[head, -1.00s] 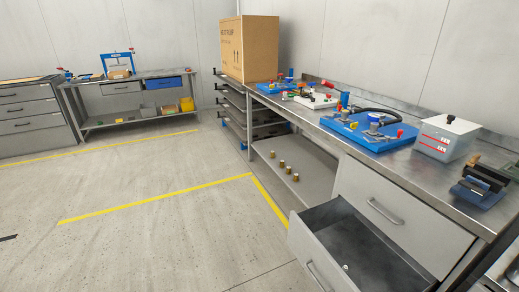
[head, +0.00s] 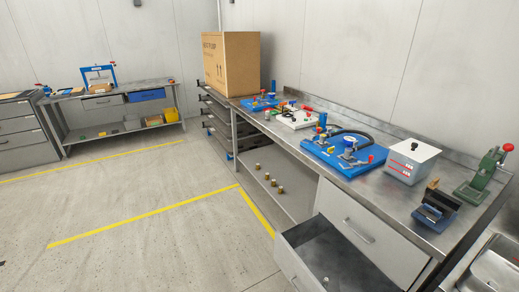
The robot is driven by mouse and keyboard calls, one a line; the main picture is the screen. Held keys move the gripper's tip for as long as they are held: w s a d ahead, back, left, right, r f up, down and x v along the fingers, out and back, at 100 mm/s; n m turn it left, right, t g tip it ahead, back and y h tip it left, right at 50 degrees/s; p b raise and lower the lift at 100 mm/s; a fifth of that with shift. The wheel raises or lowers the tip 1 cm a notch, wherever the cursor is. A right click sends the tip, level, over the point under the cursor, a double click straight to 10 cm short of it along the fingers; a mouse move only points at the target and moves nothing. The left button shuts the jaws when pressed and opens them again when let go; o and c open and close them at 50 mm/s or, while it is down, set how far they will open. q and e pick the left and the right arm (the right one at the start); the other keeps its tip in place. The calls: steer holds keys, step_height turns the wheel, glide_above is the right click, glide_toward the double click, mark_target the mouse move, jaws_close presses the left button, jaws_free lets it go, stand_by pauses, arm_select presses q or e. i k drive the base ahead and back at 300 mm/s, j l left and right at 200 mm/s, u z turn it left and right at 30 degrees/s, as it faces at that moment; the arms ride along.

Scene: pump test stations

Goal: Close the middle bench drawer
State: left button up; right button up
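The bench (head: 387,188) runs along the right side with a grey metal top. Its upper drawer (head: 359,226) is shut and has a bar handle. Below it, an open drawer (head: 283,262) sticks out toward the left at the bottom of the head view. Its inside looks dark and nearly empty, with a small light round spot on the floor of it. Its lower part is cut off by the picture edge. Neither of my grippers can be made out in the head view.
On the bench stand a blue pump plate (head: 323,153), a white box (head: 405,170), a dark blue vise-like fixture (head: 436,214) and a green press (head: 483,175). Several brass parts (head: 273,183) lie on the lower shelf. The floor left of the open drawer is clear.

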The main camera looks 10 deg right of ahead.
mark_target(310, 251)
steer(key=l+z, duration=0.2)
steer(key=z, duration=0.55)
steer(key=i+j, duration=0.05)
